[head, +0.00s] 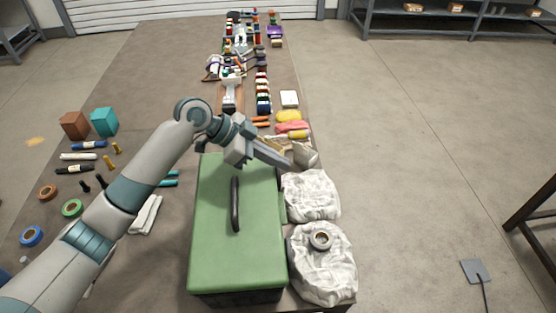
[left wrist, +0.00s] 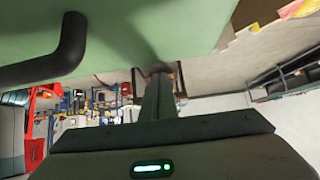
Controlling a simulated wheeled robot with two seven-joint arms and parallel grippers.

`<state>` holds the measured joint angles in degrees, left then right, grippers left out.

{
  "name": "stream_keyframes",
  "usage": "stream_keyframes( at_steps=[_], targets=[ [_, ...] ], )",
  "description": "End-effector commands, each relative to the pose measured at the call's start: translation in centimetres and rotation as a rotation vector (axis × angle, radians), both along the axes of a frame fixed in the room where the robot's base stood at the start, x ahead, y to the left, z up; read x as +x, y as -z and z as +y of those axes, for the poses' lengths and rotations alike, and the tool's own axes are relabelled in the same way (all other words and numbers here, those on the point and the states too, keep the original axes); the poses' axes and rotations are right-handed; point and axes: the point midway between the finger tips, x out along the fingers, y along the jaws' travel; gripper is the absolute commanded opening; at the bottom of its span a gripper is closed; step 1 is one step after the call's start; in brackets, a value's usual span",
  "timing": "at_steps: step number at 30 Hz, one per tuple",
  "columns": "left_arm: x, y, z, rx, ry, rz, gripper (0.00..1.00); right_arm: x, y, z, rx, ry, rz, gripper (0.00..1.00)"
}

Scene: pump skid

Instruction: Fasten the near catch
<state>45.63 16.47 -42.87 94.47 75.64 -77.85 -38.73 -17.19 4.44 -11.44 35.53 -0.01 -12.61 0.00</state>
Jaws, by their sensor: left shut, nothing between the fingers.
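A green box lid (head: 215,260) with a dark handle (head: 235,204) sits closed on a dark base (head: 240,298) on the table. No catch can be made out on the sides that show; the far and right sides are mostly hidden. My left gripper (head: 286,162) is shut and empty, by the far right corner of the lid. In the left wrist view, the shut fingers (left wrist: 158,97) point toward the lid's green surface (left wrist: 130,40), with the handle (left wrist: 60,55) to the left. I cannot tell whether the fingers touch the box. My right gripper is not in view.
Two white bags (head: 311,195) lie against the box's right side, the nearer with a tape roll (head: 320,240) on top. Coloured cloths (head: 291,127) lie beyond. Tape rolls, markers and two blocks (head: 104,122) are at left. The table's far left part is clear.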

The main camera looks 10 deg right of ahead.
Motion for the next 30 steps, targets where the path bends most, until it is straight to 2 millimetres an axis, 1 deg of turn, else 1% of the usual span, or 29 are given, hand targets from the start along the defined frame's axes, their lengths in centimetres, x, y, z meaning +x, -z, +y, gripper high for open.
stream_keyframes(
  at_steps=[5,14,15,16,17,21,27,30],
  targets=[
    [-0.1,-0.5,-0.4,-0.001,-0.001,-0.001,0.00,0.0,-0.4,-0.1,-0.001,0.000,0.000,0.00],
    [-0.4,-2.5,-2.6,0.000,-0.009,-0.001,0.00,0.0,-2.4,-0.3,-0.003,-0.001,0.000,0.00],
    [-0.3,-2.5,-2.5,0.000,-0.011,-0.001,0.00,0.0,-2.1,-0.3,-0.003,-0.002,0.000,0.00],
    [-0.2,-2.4,-1.9,0.001,-0.014,-0.003,0.00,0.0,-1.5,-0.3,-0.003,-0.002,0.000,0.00],
    [-0.2,-2.7,-1.5,0.002,-0.013,-0.003,0.00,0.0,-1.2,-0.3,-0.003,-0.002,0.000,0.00],
    [-0.2,-4.1,0.5,0.001,-0.012,-0.003,0.00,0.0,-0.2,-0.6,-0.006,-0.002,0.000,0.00],
    [-0.3,-6.3,3.3,0.001,-0.012,-0.003,0.00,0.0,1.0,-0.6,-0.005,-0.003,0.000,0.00],
    [-0.3,-7.2,4.3,0.001,-0.012,-0.001,0.00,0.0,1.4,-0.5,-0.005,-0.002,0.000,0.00]
  ],
)
